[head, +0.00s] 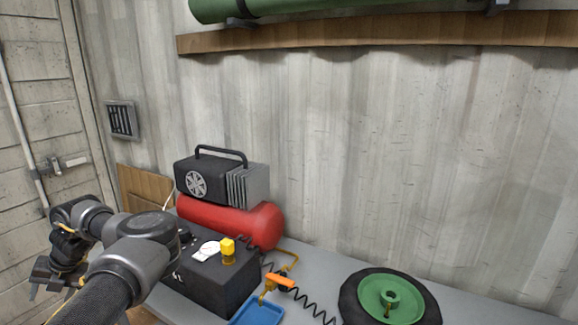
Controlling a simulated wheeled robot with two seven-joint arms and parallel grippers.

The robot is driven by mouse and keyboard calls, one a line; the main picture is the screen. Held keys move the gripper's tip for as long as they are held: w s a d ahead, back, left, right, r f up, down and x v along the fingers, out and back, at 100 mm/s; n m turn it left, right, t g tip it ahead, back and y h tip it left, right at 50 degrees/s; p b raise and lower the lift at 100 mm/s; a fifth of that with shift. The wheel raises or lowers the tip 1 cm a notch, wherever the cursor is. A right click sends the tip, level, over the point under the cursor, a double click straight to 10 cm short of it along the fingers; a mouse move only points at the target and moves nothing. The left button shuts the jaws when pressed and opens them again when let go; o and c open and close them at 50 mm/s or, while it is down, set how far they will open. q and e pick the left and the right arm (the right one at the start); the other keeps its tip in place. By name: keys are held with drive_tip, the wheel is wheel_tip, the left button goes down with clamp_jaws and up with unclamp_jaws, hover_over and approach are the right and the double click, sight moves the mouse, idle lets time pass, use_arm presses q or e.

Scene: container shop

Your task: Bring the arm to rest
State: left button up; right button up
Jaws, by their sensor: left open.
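My left arm comes in from the lower left and bends back at the elbow. My left gripper (52,283) is at the far left of the head view, left of the bench and apart from the things on it. Its dark fingers are open, and I see nothing held between them. Part of the gripper is hidden behind its own wrist. My right arm and right gripper are not in view.
A grey bench (312,262) holds a red air compressor (262,226), a black box with a gauge (222,278), a blue tray (257,314), an orange-handled air tool (280,281) with a coiled hose, and a green-hubbed wheel (352,295). A wooden shelf (380,37) hangs above.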

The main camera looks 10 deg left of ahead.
use_arm(q)
drive_tip(key=s+a+r+m+y, duration=0.5)
drive_tip(key=s+a+r+y, duration=0.25)
drive_tip(key=a, duration=0.25)
drive_tip(key=w+d+r+m+t+y, duration=0.3)
drive_tip(key=w+d+m+t, duration=0.5)
drive_tip(key=m, duration=0.5)
drive_tip(key=w+d+f+m+t+h, duration=0.25)
drive_tip(key=d+f+m+h, duration=0.25)
drive_tip(key=d+f+m, duration=0.4)
drive_tip(key=w+d+f+m+t+h, duration=0.25)
drive_tip(key=d+f+m+h, duration=0.35)
drive_tip(key=d, duration=0.6)
drive_tip(key=s+d+f+m+g+h, duration=0.3)
drive_tip(key=s+d+f+m, duration=0.35)
drive_tip(key=s+d, duration=0.6)
drive_tip(key=s+d+f+m+g+h, duration=0.35)
drive_tip(key=s+d+f+m, duration=0.3)
drive_tip(key=s+d, duration=0.6)
wheel_tip(320, 180, down, 29)
drive_tip(key=s+d+g, duration=0.1)
drive_tip(key=s+g, duration=0.1)
drive_tip(key=s+a+f, duration=0.2)
drive_tip(key=s+f, duration=1.1)
drive_tip(key=s, duration=0.2)
drive_tip(key=shift+s+a+f+g+y, duration=0.25)
drive_tip(key=shift+s+f+g+y, duration=0.1)
drive_tip(key=shift+s+g+y, duration=0.1)
